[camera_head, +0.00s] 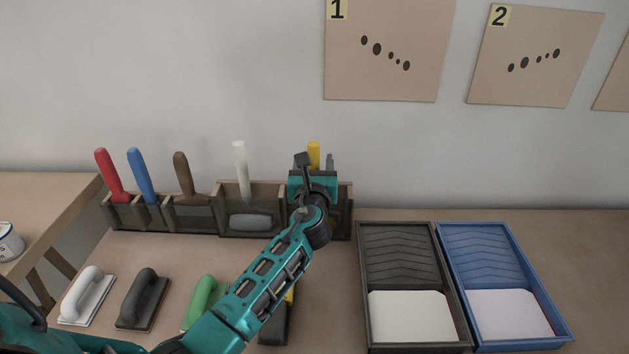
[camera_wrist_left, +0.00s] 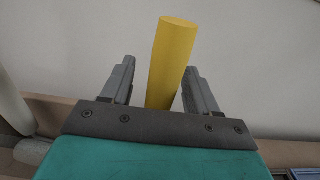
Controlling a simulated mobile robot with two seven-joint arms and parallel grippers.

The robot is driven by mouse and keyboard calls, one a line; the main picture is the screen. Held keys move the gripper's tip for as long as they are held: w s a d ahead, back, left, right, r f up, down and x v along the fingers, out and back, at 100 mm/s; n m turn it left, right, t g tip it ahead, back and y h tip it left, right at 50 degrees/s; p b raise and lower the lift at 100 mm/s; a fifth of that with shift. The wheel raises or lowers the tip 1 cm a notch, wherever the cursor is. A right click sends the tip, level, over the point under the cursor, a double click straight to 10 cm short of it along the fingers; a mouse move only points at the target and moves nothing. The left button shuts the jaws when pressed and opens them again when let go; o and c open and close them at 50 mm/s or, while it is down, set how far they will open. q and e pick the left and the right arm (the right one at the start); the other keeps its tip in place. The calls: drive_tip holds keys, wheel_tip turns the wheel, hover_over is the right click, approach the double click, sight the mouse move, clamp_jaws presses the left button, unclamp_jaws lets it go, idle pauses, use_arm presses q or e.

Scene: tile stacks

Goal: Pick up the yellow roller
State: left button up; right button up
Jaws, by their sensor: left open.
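The yellow roller (camera_head: 314,153) stands upright in the right compartment of the dark holder, its lower part hidden behind my left gripper. In the left wrist view its yellow handle (camera_wrist_left: 171,62) rises between the two fingers, leaning slightly. My left gripper (camera_head: 315,165) is at the handle, with a finger on either side. The jaws are open, and in the left wrist view (camera_wrist_left: 158,85) a gap shows on the left of the handle; the right finger is close to it. My right gripper is not in view.
The dark holder (camera_head: 191,213) also carries a white-handled roller (camera_head: 241,170) and red, blue and brown handled tools. Trowels lie on the table in front. A black paint tray (camera_head: 400,255) and a blue paint tray (camera_head: 488,255) stand to the right. The wall is close behind.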

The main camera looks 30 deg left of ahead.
use_arm(q)
drive_tip(key=shift+c, duration=0.2)
drive_tip(key=c, duration=1)
